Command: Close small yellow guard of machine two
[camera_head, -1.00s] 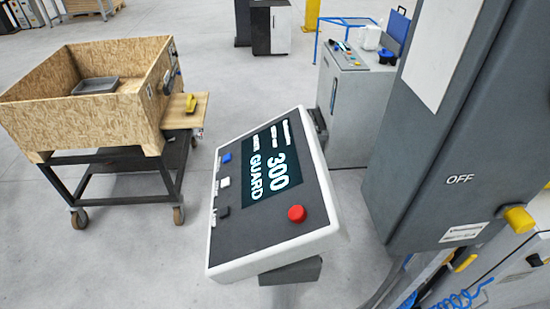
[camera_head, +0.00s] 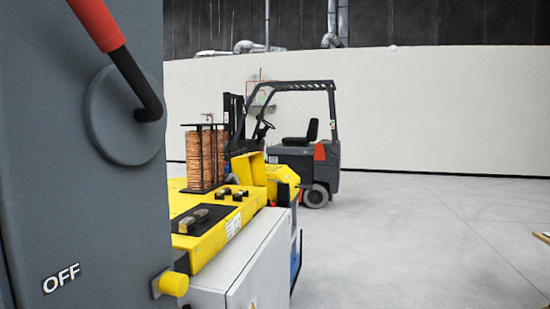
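A machine with a yellow top (camera_head: 215,226) and a pale cabinet body (camera_head: 250,262) stands left of centre. I cannot read a machine number on it. Near its far end, a small yellow cover-like part (camera_head: 248,168) stands raised above the top; it may be the small guard, but I cannot tell for sure. Another yellow part (camera_head: 284,180) is just right of it. Dark clamps or handles (camera_head: 203,217) sit on the yellow top. Neither of my grippers is in view.
A grey cabinet (camera_head: 60,180) marked OFF, with a red-handled lever (camera_head: 97,22) and a yellow knob (camera_head: 173,284), blocks the near left. Copper-coloured coils (camera_head: 205,158) and a forklift (camera_head: 305,150) stand behind the machine.

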